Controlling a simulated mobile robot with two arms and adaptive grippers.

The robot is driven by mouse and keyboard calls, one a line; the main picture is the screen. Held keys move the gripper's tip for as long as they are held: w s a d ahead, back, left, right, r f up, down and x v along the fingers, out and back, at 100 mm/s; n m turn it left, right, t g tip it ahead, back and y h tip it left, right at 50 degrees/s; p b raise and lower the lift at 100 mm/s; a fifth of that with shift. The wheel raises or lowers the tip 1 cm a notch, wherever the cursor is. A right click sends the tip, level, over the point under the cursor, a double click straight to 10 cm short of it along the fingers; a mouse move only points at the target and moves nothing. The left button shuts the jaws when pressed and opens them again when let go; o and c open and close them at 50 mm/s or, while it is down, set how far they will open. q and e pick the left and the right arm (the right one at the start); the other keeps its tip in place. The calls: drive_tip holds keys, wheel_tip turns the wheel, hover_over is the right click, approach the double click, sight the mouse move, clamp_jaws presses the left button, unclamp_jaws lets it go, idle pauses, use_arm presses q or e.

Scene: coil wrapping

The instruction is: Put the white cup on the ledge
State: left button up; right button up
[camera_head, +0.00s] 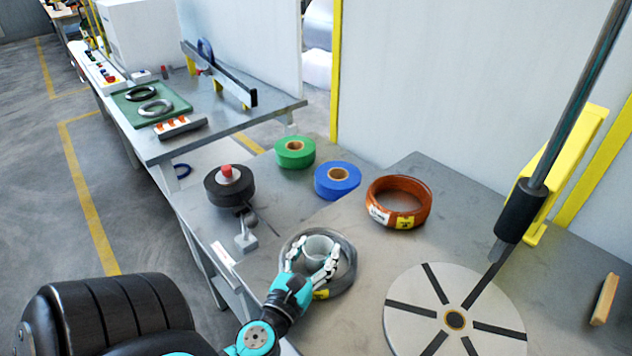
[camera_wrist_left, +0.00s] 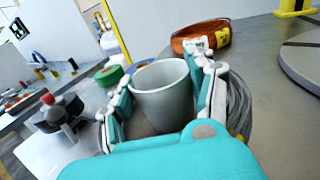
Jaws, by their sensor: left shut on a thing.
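The white cup (camera_head: 319,246) is upright between the fingers of my left gripper (camera_head: 314,254), which is shut on it. The cup also shows in the left wrist view (camera_wrist_left: 163,98), with a finger on each side and its open rim upward. In the head view the cup overlaps the middle of a grey wire coil (camera_head: 350,272) on the metal table; I cannot tell whether it rests inside the coil or hangs above it. No separate ledge can be made out with certainty. My right gripper is not in view.
An orange coil (camera_head: 398,202), blue tape (camera_head: 338,180) and green tape (camera_head: 295,152) lie behind the cup. A black roll on a stand (camera_head: 229,188) is left. A slotted turntable (camera_head: 455,285) and slanted pole (camera_head: 570,100) stand right. Bare tabletop (camera_head: 350,222) lies between.

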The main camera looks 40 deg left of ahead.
use_arm(q)
drive_tip(key=o, duration=1.1)
drive_tip(key=shift+f, duration=0.1)
drive_tip(key=shift+o, duration=0.2)
